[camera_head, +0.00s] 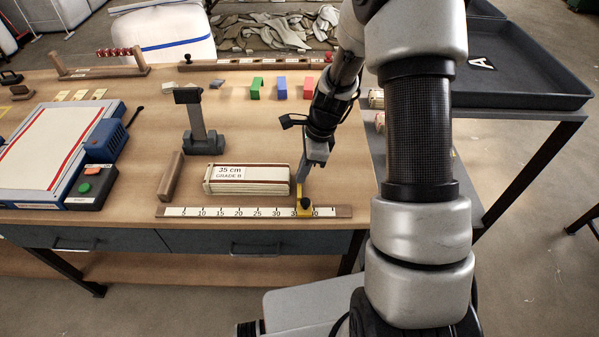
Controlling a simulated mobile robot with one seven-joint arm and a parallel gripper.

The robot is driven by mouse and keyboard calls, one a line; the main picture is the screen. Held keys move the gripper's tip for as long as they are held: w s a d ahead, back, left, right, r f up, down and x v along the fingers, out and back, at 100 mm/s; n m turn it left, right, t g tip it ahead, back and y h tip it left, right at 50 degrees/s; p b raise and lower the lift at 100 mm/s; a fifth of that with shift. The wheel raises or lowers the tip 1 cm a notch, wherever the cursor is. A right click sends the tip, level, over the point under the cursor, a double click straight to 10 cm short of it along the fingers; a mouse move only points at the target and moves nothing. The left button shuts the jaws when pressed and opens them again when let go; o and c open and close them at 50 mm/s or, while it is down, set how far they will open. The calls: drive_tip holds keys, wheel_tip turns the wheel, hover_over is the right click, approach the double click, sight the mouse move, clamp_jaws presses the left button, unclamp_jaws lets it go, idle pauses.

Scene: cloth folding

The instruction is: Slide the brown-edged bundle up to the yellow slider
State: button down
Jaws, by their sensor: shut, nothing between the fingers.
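The brown-edged bundle (270,187) is a flat cream stack with brown edges, lying lengthwise behind the ruler. A white card (229,173) reading "35 cm GRADE B" lies on its left part. The yellow slider (304,209) with a black knob sits on the ruler (338,211), between the 30 and 40 marks, a little right of the bundle's right end. My gripper (300,187) points down, shut and empty, at the bundle's right end and just behind the slider. I cannot tell whether it touches either one.
A wooden block (171,177) stands left of the bundle. A dark stand (200,130) is behind it. Green, blue and red blocks (281,87) stand farther back. A machine with buttons (90,185) fills the left. A dark tray (540,92) is at the right.

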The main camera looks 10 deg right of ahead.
drive_tip(key=d, duration=0.1)
drive_tip(key=d+r, duration=0.1)
drive_tip(key=d, duration=0.1)
drive_tip(key=shift+s+d+r, duration=0.1)
drive_tip(key=shift+s+d, duration=0.05)
drive_tip(key=shift+s, duration=0.05)
drive_tip(key=v, duration=0.8)
drive_tip(key=shift+r+p, duration=0.35)
drive_tip(key=shift+p, duration=0.1)
